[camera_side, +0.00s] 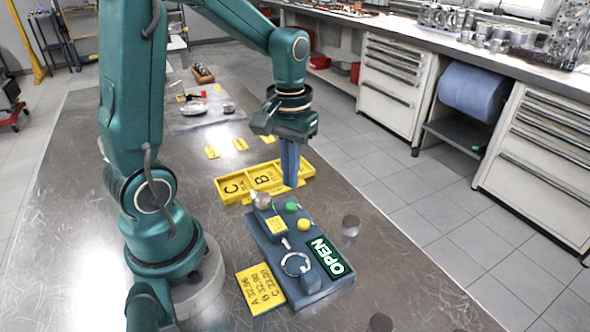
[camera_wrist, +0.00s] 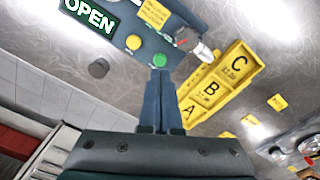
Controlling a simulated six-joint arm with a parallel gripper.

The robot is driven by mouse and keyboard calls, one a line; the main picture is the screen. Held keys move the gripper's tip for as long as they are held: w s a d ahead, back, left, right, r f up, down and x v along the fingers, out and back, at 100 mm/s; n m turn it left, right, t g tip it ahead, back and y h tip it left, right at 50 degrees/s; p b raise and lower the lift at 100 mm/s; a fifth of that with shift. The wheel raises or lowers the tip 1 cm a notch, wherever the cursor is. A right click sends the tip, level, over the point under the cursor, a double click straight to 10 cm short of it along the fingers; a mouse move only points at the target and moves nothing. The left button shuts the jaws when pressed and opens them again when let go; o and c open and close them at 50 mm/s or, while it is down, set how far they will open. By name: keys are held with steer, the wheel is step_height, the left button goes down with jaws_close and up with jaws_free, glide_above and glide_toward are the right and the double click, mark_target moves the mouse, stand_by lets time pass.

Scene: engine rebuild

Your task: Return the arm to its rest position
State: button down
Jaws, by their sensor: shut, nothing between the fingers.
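My teal arm reaches out over the metal table. My gripper (camera_side: 291,184) points straight down, and its blue fingers are shut together with nothing between them. In the side view its tips show beside the yellow tray and behind the blue-grey gauge box (camera_side: 268,247). In the wrist view the fingers (camera_wrist: 159,74) stand between the gauge box, with its green button (camera_wrist: 133,42) and yellow button, and the yellow tray (camera_wrist: 250,66). I cannot tell the height of the tips above the table exactly.
The yellow tray (camera_side: 219,189) is marked with letters. A yellow number card (camera_side: 259,289) lies near my base. The gauge box has a lit OPEN sign (camera_side: 328,256). A small dark cylinder (camera_side: 351,226) stands to its right. Yellow tags and parts lie farther back on the table.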

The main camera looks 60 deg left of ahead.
steer(key=s+d+r+m+t, duration=0.5)
steer(key=s+d+r+m, duration=0.1)
steer(key=d+r, duration=0.1)
steer(key=shift+s+d+r+t, duration=0.2)
steer(key=shift+s+d+t, duration=0.15)
steer(key=shift+d, duration=0.2)
